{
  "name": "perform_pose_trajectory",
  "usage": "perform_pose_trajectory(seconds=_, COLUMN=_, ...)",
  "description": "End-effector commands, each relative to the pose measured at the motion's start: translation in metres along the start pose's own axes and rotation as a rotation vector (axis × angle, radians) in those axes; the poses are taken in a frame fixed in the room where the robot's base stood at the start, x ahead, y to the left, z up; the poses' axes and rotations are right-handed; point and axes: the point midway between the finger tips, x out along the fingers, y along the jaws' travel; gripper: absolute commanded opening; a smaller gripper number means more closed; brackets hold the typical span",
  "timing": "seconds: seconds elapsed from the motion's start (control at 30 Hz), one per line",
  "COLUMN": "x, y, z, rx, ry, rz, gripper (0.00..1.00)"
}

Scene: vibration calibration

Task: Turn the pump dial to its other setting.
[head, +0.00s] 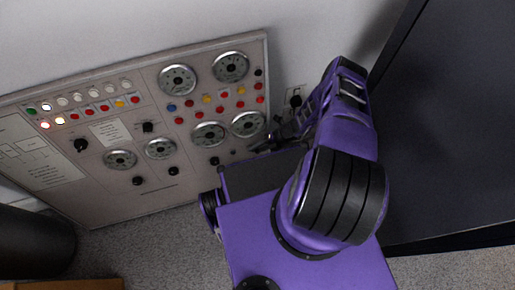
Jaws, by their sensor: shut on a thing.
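A pale control panel (190,198) leans across the left and middle of the head view, with several round gauges and black dials. My gripper (257,149) is at the panel's lower right, below the rightmost lower gauge (248,124). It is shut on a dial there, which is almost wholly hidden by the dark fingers. Other black dials in that lower row show at left (138,181), middle (173,171) and right (214,161). Labels are too small to read, so I cannot tell by print which is the pump dial. The held dial's setting is hidden.
A small wall plate (295,98) is just right of the panel. A dark cabinet (450,130) stands at right. A dark cylinder (32,243) is at lower left.

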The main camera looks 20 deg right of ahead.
Motion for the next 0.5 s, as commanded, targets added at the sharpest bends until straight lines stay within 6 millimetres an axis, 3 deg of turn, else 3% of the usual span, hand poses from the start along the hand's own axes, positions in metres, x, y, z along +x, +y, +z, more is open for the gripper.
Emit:
perform_pose_trajectory(seconds=0.27, x=0.0001, y=-0.0008, z=0.0, rx=0.004, ry=-0.001, rz=0.01, gripper=0.0)
perform_pose_trajectory(seconds=0.5, x=0.0015, y=-0.0043, z=0.0, rx=0.042, ry=-0.003, rz=0.14, gripper=0.0)
